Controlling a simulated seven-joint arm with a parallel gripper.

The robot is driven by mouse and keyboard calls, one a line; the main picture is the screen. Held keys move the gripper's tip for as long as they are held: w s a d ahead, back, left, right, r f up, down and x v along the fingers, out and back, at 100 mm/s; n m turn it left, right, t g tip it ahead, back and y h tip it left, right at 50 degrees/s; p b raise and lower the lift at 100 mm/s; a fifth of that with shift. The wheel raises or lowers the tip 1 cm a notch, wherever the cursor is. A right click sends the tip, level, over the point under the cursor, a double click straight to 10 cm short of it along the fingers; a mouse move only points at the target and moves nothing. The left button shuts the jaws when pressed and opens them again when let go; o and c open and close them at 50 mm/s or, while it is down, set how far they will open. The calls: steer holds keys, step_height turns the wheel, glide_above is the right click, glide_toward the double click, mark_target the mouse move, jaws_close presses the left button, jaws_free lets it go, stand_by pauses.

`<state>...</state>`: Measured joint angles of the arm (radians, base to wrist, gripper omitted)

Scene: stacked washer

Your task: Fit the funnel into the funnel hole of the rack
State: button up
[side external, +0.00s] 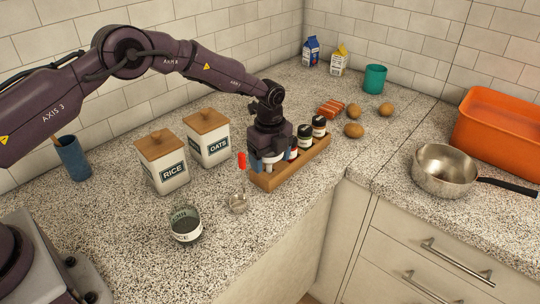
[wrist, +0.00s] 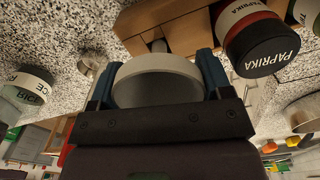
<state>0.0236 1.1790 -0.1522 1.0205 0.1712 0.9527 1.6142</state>
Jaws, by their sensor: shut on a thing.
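My gripper (side external: 267,158) is pointed down over the near left end of the wooden rack (side external: 292,168). Its blue fingers are shut on the pale funnel, whose wide round rim (wrist: 158,70) fills the space between them in the wrist view. In the side view, only a small whitish part of the funnel shows below the gripper. The rack (wrist: 152,17) also shows just beyond the funnel in the wrist view. The funnel hole is hidden, and I cannot tell whether the spout is in it or above it.
Spice jars stand in the rack, including a black-lidded paprika jar (wrist: 262,45) close beside my gripper.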

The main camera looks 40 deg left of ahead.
steer(key=shift+f, duration=0.95)
steer(key=o, duration=0.7)
steer(key=shift+o, duration=0.2)
steer(key=shift+r, duration=3.5)
